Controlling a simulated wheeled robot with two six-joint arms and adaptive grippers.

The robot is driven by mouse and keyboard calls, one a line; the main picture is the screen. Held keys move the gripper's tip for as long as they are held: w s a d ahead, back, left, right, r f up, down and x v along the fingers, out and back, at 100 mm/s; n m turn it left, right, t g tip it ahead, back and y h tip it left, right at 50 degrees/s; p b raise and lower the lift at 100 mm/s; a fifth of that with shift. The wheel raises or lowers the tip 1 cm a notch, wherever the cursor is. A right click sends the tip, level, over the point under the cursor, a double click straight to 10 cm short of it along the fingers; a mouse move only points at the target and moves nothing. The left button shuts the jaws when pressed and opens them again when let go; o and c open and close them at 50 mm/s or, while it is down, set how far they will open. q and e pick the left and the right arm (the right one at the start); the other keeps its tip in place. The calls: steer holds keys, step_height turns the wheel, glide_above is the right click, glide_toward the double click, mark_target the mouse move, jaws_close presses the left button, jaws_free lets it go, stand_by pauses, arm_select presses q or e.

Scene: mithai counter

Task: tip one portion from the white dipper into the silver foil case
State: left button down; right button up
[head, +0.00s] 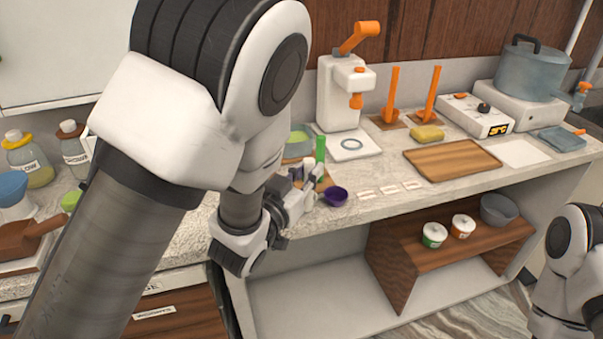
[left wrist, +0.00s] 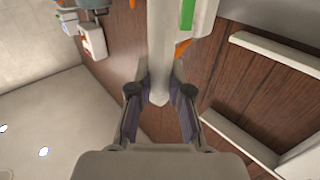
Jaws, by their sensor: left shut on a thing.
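My left gripper (head: 298,200) is over the front part of the counter, left of the small purple bowl (head: 336,196). In the left wrist view its two dark fingers (left wrist: 160,98) are closed on the pale handle of the white dipper (left wrist: 160,82). The dipper runs up out of the top of that view, so its cup and contents do not show there. In the head view my left arm and gripper hide most of the dipper. I cannot make out the silver foil case in either view. My right gripper is out of view.
A green upright handle (head: 320,151) stands just behind the gripper. White labels (head: 389,189) line the counter front. Bottles (head: 28,160) stand at left.

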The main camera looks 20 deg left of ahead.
mark_target(308, 161)
arm_select(q)
steer(key=shift+r, duration=0.1)
step_height(308, 161, up, 4)
steer(key=p, duration=0.3)
steer(key=shift+w, duration=0.1)
steer(key=shift+f, duration=0.2)
